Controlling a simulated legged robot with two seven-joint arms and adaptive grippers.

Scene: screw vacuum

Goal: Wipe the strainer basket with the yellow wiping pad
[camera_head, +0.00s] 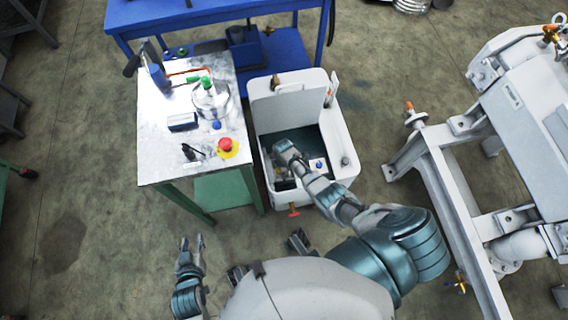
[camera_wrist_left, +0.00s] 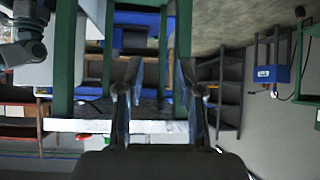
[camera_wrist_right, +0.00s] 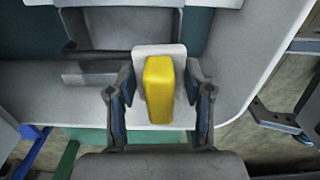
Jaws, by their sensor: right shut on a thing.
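The yellow wiping pad (camera_wrist_right: 159,90) sits between the two fingers of my right gripper (camera_wrist_right: 159,76), which is shut on it. A pale block or plate shows right behind the pad in the right wrist view. In the head view my right forearm reaches into the open white tub (camera_head: 343,143), and the pad there is too small or hidden to make out. I cannot pick out the strainer basket for certain. My left gripper (camera_head: 190,244) is open and empty, low beside the green-legged table; its parted fingers also show in the left wrist view (camera_wrist_left: 154,75).
A blue bench (camera_head: 200,12) stands behind. White pipe-frame machinery (camera_head: 445,170) stands at right. Open floor lies at left.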

